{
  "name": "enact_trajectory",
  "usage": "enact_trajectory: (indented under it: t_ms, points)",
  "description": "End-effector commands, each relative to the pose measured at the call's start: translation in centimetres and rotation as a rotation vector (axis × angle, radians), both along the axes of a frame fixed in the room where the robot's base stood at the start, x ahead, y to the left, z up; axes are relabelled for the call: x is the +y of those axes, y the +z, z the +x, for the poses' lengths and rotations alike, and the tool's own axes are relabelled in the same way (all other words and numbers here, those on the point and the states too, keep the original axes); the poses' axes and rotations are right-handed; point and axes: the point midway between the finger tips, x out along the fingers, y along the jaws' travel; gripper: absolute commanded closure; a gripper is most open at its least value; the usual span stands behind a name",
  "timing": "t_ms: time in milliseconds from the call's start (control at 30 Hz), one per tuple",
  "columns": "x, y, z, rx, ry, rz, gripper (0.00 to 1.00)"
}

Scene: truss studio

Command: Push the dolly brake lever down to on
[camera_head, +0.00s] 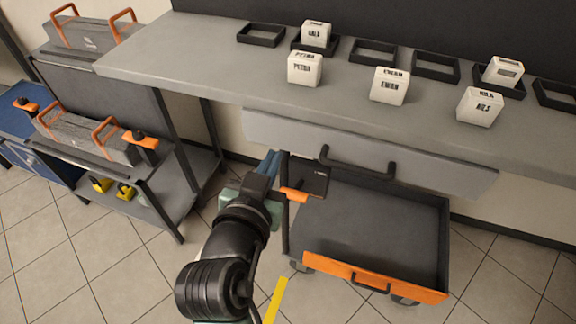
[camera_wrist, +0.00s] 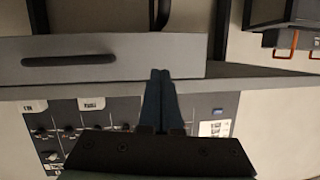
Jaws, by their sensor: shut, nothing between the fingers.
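The dolly (camera_head: 370,225) is a low dark tray on casters under the bench, with an orange front edge (camera_head: 375,277). At its left back corner a dark block (camera_head: 308,180) carries a short orange lever (camera_head: 294,195), which looks like the brake lever. My gripper (camera_head: 271,163) is just left of and above this lever in the head view, with its blue fingers shut and empty. The fingers also show shut in the wrist view (camera_wrist: 160,76). My wrist is close to the lever's left end; I cannot tell whether they touch. I cannot make out the lever in the wrist view.
The grey bench (camera_head: 240,75) overhangs the dolly, and its drawer (camera_head: 420,160) with a dark handle is close by. White labelled blocks and dark trays stand on top. A shelf rack (camera_head: 190,180) with orange-handled cases is at left. Tiled floor in front is mostly clear.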

Motion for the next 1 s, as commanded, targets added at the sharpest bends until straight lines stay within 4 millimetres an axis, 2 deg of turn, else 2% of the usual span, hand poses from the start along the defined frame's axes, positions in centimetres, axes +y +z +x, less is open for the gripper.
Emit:
enact_trajectory:
  t_ms: [200,400,800,1000]
  points:
    - [-0.4,-2.9,-3.1,0.159,-0.059,-0.030,1.00]
    - [-0.7,-4.4,-4.4,0.208,-0.085,-0.044,1.00]
    - [-0.8,-4.7,-4.3,0.210,-0.088,-0.044,1.00]
    - [-1.4,-5.6,-2.5,0.209,-0.090,-0.046,1.00]
